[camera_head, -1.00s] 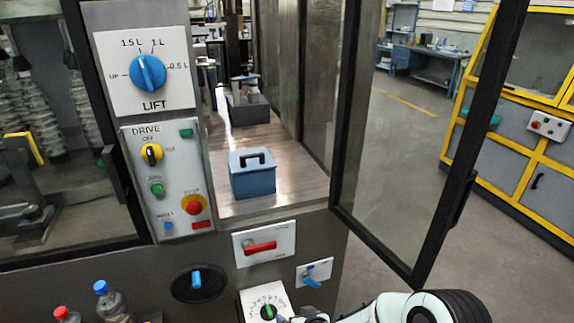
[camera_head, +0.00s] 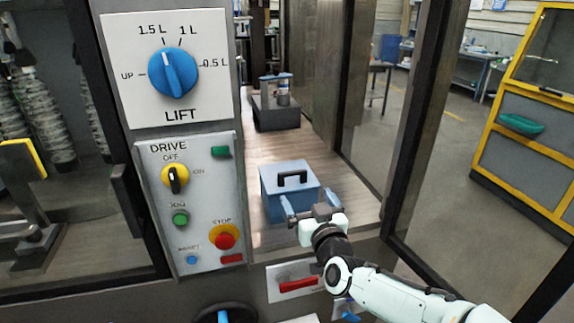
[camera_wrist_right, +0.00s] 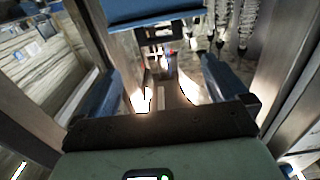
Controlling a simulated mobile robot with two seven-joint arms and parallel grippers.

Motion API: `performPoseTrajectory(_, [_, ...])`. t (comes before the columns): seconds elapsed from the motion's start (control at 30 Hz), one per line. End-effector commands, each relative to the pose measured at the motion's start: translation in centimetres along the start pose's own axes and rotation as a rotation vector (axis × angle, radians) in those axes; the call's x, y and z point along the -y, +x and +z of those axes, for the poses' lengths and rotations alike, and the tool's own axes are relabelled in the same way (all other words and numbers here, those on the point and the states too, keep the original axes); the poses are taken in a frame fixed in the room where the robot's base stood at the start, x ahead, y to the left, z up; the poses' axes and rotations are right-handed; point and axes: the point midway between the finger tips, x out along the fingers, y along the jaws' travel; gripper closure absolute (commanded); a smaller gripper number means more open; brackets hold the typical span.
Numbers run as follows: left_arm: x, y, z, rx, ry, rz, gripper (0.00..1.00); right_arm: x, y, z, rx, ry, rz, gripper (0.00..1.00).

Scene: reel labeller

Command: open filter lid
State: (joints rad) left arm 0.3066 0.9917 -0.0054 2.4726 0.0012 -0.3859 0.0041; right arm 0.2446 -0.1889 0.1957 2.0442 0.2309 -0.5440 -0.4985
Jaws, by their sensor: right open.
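The filter is a blue box (camera_head: 271,203) on the metal shelf inside the machine. Its flat blue lid (camera_head: 283,168) is shut and carries a black handle (camera_head: 292,176). My right gripper (camera_head: 310,199) is open and empty, just in front of the box, with its blue fingers spread and pointing toward it. In the head view the fingers overlap the box's front, and I cannot tell whether they touch it. In the right wrist view a blue surface, likely the box (camera_wrist_right: 155,14), shows at the top edge, beyond the open fingers (camera_wrist_right: 160,85). My left gripper is out of view.
The control panel (camera_head: 190,215) with the LIFT dial (camera_head: 172,72) stands left of the opening. An open glass door with a dark frame (camera_head: 410,140) stands to the right. A dark block (camera_head: 275,112) sits farther back on the shelf. A red handle (camera_head: 298,285) is below.

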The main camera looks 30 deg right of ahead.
Motion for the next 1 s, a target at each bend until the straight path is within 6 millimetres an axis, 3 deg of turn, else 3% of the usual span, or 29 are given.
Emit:
performPoseTrajectory(0.17, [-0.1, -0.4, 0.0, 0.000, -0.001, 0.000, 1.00, 0.0, 1.7, 0.0, 0.001, 0.000, 0.000, 0.00])
performPoseTrajectory(0.6, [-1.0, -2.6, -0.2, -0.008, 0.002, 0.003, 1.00, 0.0, 10.6, -0.1, 0.002, 0.001, -0.001, 0.00])
performPoseTrajectory(0.8, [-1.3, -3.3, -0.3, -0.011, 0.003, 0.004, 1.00, 0.0, 12.8, -0.1, 0.001, 0.000, 0.000, 0.00])
performPoseTrajectory(1.0, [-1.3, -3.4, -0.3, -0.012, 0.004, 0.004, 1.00, 0.0, 13.3, 0.0, 0.001, 0.000, -0.001, 0.00])
